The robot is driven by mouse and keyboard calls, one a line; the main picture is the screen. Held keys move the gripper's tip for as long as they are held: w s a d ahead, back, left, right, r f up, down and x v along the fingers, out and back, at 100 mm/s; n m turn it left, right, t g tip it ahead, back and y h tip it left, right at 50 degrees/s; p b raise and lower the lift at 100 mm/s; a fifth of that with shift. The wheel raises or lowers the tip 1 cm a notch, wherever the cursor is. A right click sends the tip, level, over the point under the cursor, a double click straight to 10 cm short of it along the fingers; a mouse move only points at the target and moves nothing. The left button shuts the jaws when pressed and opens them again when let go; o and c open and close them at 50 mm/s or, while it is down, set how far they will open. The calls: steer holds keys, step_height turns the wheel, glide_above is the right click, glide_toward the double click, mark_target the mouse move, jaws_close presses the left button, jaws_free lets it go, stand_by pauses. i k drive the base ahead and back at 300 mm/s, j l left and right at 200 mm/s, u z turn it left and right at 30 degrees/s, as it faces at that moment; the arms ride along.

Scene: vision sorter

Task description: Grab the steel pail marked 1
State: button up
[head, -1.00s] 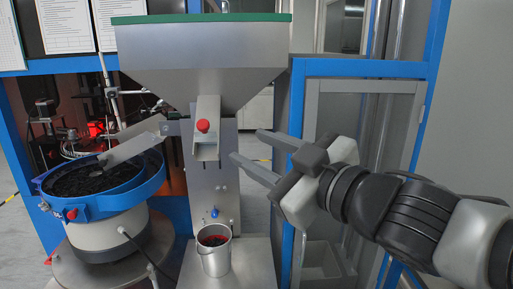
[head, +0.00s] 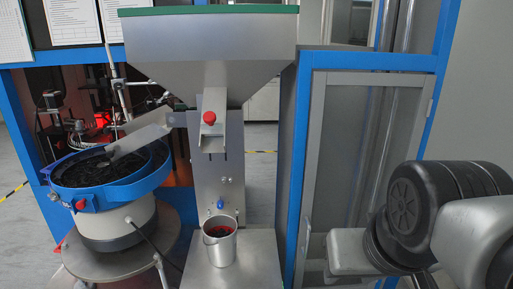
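A small steel pail (head: 219,250) stands upright on the metal base plate (head: 258,262) below the hopper's chute in the head view. Its inside looks dark with red. I cannot make out a number on it. My arm shows at the lower right, well apart from the pail. The fingers of my gripper do not show in this view.
A blue bowl feeder (head: 115,190) stands to the left. A blue-framed cabinet (head: 350,160) stands to the right. Space in front of the pail looks clear.

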mark_target(220, 232)
steer(key=u, duration=0.85)
